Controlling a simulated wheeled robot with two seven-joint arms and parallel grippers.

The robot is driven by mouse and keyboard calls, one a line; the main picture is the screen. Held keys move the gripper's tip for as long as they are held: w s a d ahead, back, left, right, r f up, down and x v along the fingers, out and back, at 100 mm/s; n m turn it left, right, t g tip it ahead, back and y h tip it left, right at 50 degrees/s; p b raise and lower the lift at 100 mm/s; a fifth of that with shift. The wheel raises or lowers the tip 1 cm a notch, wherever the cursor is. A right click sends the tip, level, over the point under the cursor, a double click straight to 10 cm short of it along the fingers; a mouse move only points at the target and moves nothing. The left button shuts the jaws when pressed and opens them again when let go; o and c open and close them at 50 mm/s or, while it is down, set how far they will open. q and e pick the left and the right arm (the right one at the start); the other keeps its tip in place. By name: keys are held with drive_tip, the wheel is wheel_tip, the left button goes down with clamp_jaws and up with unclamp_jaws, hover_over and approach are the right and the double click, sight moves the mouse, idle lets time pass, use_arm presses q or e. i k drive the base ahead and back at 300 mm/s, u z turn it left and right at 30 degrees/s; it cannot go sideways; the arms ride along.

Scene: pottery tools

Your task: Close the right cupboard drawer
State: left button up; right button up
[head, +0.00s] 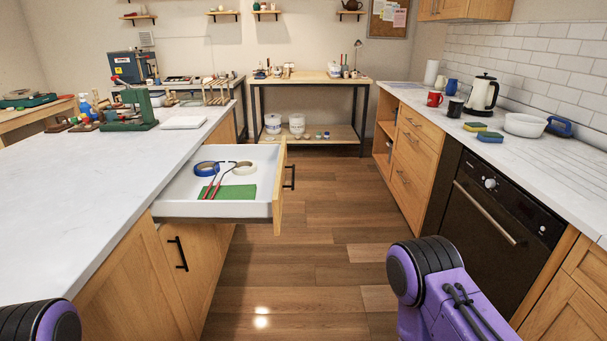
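An open drawer (166,208) juts out from the left counter's cupboard into the aisle. Its wooden front (279,187) faces right and carries a black handle (290,177). Parts of my purple and black arms show at the bottom left and bottom right, apart from the drawer. Neither gripper is in view.
The wooden floor (330,215) between the counters is clear. The right counter (500,145) holds mugs, a kettle (482,93), sponges and a white bowl (525,124), above a black oven (490,215). A workbench (310,80) stands at the back.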

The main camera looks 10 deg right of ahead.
sight(177, 203)
drive_tip(key=z, duration=0.75)
drive_tip(key=i, duration=1.65)
drive_tip(key=u, duration=0.8)
